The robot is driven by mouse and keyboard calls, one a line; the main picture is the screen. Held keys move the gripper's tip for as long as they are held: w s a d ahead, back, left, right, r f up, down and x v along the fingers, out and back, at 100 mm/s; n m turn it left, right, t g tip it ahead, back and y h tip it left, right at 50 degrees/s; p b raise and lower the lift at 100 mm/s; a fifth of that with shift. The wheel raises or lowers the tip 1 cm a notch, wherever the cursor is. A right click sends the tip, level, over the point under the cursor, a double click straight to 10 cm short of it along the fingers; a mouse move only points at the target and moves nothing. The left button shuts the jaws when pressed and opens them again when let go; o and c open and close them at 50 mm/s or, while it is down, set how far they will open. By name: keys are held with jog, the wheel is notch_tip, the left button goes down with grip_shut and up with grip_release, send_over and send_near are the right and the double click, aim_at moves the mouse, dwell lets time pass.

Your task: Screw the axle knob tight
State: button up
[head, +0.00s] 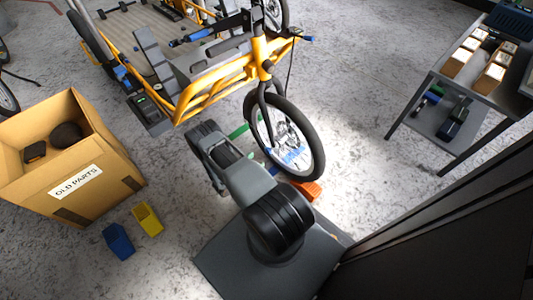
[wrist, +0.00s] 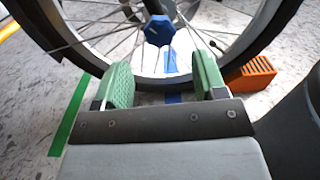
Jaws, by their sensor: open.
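The axle knob (wrist: 159,30) is a blue, lobed knob at the hub of the bike's front wheel, at the top middle of the wrist view. Spokes run out from it to the black tyre (wrist: 75,52). My gripper (wrist: 165,82) is open, its two green pads apart with nothing between them, and it stands below the knob in the wrist view. In the head view the front wheel (head: 318,150) of the yellow cargo bike (head: 262,58) stands upright beyond my arm. My gripper's fingers and the knob are hard to make out there.
An orange block (wrist: 250,75) lies on the floor by the wheel. Green tape (wrist: 68,125) marks the floor. A grey table (head: 430,95) stands at right.

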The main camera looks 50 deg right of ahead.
aim_at(267, 152)
jog(key=d, duration=0.2)
jog(key=d+b, duration=0.1)
jog(key=d, duration=0.4)
jog(key=shift+s+d, duration=0.15)
jog(key=shift+s, duration=0.1)
jog(key=c, duration=0.9)
